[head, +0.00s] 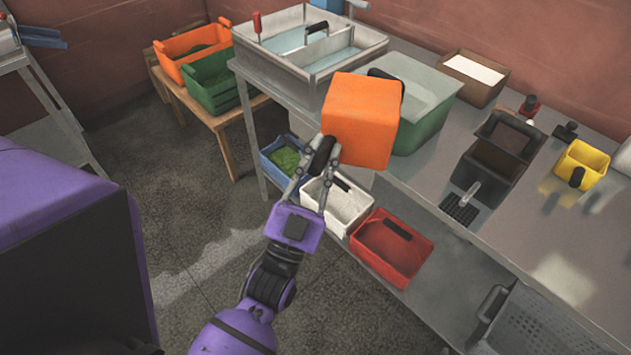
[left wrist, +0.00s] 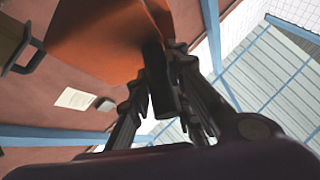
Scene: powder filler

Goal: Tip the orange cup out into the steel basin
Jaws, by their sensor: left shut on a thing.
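The orange cup (head: 360,122) is a boxy vessel with a black handle on its near left side. My left gripper (head: 322,158) is shut on that handle and holds the cup up in front of the bench. The cup (left wrist: 95,38) and its handle (left wrist: 160,82) between my fingers (left wrist: 158,95) also show in the left wrist view. The cup's opening and any contents are hidden. The steel basin (head: 318,72), with two compartments holding something pale blue, stands behind the cup, up and left in the head view. My right gripper is out of view.
A green tub (head: 428,112) stands right of the basin, partly behind the cup. A black container (head: 490,165) and yellow cup (head: 584,164) stand farther right on the bench. White (head: 345,212) and red (head: 385,262) bins sit below.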

